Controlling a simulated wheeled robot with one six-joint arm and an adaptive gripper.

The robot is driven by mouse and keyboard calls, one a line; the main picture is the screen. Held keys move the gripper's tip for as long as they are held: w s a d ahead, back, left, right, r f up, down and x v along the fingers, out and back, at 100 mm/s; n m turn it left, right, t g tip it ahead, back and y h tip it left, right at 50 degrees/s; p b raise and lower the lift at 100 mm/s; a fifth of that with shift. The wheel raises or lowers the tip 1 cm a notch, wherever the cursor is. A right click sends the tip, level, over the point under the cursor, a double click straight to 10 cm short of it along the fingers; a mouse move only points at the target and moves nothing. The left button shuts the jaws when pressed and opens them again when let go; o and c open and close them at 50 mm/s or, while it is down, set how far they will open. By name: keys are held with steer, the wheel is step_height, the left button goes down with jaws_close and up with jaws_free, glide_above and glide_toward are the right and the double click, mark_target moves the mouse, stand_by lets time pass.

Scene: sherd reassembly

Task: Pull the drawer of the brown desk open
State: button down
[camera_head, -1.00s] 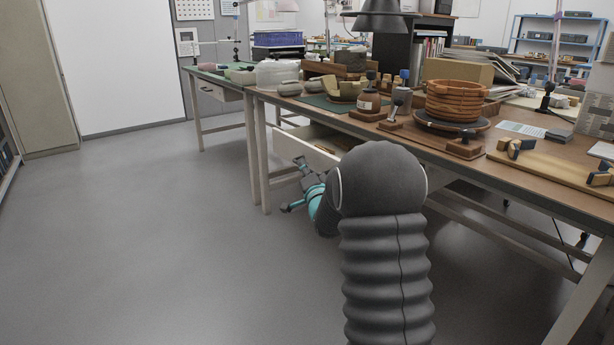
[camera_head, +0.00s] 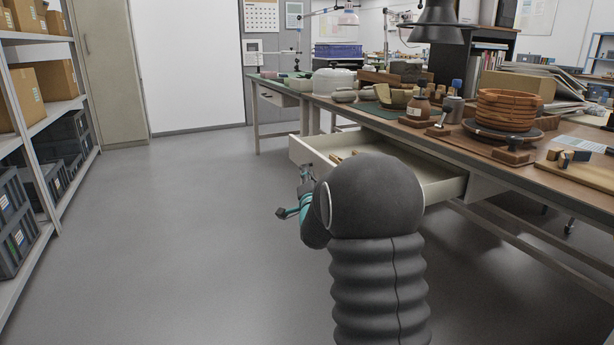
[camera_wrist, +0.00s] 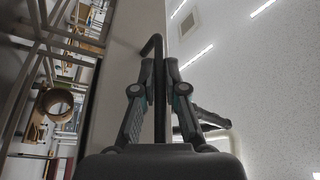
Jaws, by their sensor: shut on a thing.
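The brown desk (camera_head: 455,140) runs along the right in the head view. Its pale drawer (camera_head: 309,156) stands well out from under the top, and its inside shows. My gripper (camera_head: 303,180) is low at the drawer's front, mostly hidden behind my dark arm. In the wrist view my gripper (camera_wrist: 156,75) is shut on the dark bar handle (camera_wrist: 154,46), its fingers on either side. The pale drawer front (camera_wrist: 118,75) lies beside it.
Pots, a stack of orange-brown rings (camera_head: 508,108) and tools crowd the desktop. Shelving (camera_head: 62,104) with boxes and crates stands at the left. The grey floor (camera_head: 200,220) between is clear.

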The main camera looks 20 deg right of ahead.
steer(key=c, duration=1.2)
jaws_free()
steer(key=shift+s, duration=0.1)
steer(key=v, duration=1.1)
steer(key=shift+s+a+f, duration=0.1)
steer(key=shift+s, duration=0.3)
